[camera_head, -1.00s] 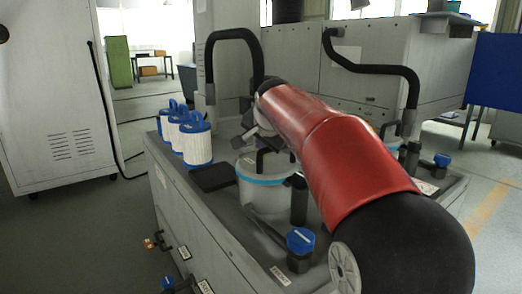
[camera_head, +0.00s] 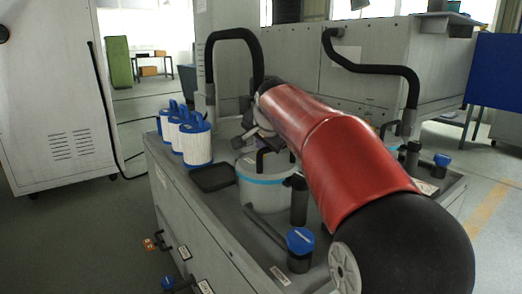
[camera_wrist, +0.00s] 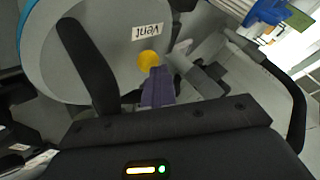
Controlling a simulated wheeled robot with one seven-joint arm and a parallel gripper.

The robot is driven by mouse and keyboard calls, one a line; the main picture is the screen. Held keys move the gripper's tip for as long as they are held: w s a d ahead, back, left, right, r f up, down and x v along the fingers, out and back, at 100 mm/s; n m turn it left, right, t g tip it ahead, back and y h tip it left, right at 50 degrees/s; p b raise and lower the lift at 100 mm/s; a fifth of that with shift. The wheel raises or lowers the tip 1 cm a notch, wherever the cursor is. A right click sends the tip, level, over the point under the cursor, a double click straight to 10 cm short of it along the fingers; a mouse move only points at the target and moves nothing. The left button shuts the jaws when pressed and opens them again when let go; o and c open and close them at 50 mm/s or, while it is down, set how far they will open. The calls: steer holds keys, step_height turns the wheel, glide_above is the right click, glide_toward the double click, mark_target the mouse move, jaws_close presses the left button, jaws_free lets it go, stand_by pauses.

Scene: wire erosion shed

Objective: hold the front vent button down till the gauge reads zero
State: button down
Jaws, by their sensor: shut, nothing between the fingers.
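The vent button (camera_wrist: 149,60) is a round yellow cap on the grey lid (camera_wrist: 45,62) of a canister, beside a label reading "vent" that appears upside down in the wrist view. My gripper (camera_wrist: 158,72) is shut and empty, its fingertips at the button's lower edge in that picture; I cannot tell whether they touch or press it. In the head view the canister (camera_head: 268,190) is pale with a light blue band. My red arm reaches over it and hides the button. I cannot make out a gauge reading in either view.
A black handle (camera_wrist: 88,65) stands on the lid left of the button. White pleated filters (camera_head: 196,143) stand at the bench's left, near a dark shallow tray (camera_head: 212,177). A blue-capped valve (camera_head: 300,241) is at the front. Black hoses (camera_head: 375,68) arch behind.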

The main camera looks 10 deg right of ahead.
steer(key=shift+a+f, duration=0.1)
steer(key=shift+f, duration=0.45)
steer(key=shift+w+a+r+p, duration=0.1)
steer(key=shift+w+r+p, duration=0.15)
steer(key=shift+r+p, duration=0.7)
steer(key=shift+r, duration=0.1)
step_height(320, 180, up, 5)
steer(key=p, duration=0.4)
steer(key=shift+r+p, duration=0.15)
steer(key=shift+p, duration=0.15)
